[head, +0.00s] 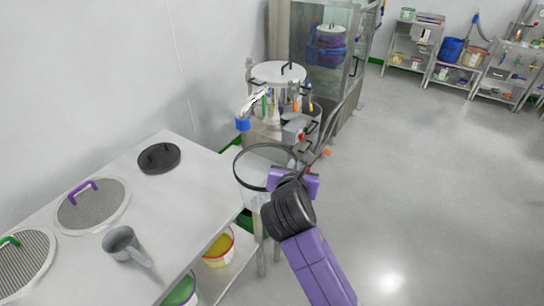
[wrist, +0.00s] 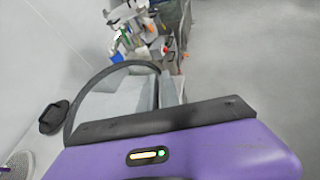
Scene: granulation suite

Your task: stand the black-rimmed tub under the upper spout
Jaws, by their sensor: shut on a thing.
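The black-rimmed tub (head: 240,184) is clear-walled and held in the air beside the table's far right corner, in front of the steel machine (head: 279,78). My purple gripper (head: 291,172) is shut on the right side of its rim. In the wrist view the rim (wrist: 74,109) arcs left of my gripper (wrist: 163,98), and the tub looks empty. A blue-tipped spout (head: 243,124) sticks out of the machine's left side, beyond and above the tub. A red and orange fitting (head: 301,134) is on its front right. Which spout is upper is not fully clear.
The white table (head: 190,207) holds a black lid (head: 159,158), a purple-handled sieve (head: 92,205), a green-handled sieve (head: 24,262) and a grey scoop (head: 126,246). The right floor is clear.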

